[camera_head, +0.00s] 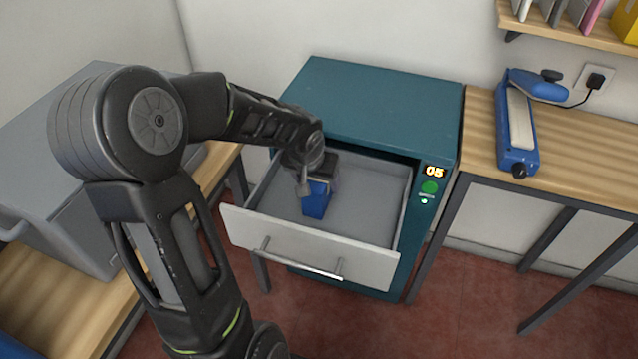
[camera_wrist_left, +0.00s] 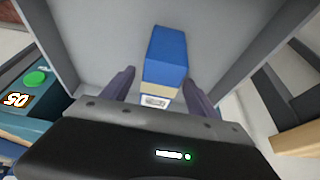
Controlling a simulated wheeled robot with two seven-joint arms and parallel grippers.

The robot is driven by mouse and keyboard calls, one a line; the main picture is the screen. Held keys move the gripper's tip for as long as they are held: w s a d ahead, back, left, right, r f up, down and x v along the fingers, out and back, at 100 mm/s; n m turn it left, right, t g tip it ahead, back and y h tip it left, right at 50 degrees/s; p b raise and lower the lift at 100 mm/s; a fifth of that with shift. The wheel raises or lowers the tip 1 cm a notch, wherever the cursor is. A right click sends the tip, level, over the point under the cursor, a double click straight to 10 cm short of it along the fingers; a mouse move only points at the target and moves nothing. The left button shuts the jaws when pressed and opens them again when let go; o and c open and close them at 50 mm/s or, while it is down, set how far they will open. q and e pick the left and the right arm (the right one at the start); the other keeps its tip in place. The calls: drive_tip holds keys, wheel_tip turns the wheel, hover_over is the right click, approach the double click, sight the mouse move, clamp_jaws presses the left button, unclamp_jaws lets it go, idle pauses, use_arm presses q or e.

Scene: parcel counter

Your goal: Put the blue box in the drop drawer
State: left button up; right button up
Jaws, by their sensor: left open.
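The blue box (camera_head: 316,201) is inside the open drop drawer (camera_head: 312,240), at the left part of its floor as seen in the head view. In the left wrist view the blue box (camera_wrist_left: 166,48) has a blue body and a pale end band with a small label. My left gripper (camera_head: 312,184) reaches down into the drawer at the box. In the wrist view its fingers (camera_wrist_left: 160,82) are open, one on each side of the box's near end, with gaps visible. I cannot tell whether the box rests fully on the drawer floor. My right gripper is not in view.
The drawer belongs to a teal cabinet (camera_head: 380,100) with a lit "05" display and a green button. A grey bin (camera_head: 60,150) stands on a wooden table at left. A blue sealer (camera_head: 517,125) lies on the wooden counter at right. The rest of the drawer is empty.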

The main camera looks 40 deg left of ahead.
use_arm(q)
drive_tip(key=v, duration=0.6)
drive_tip(key=shift+s+r+p, duration=0.15)
drive_tip(key=shift+r+p, duration=0.1)
drive_tip(key=shift+p, duration=0.1)
drive_tip(key=shift+c, duration=0.3)
idle(0.8)
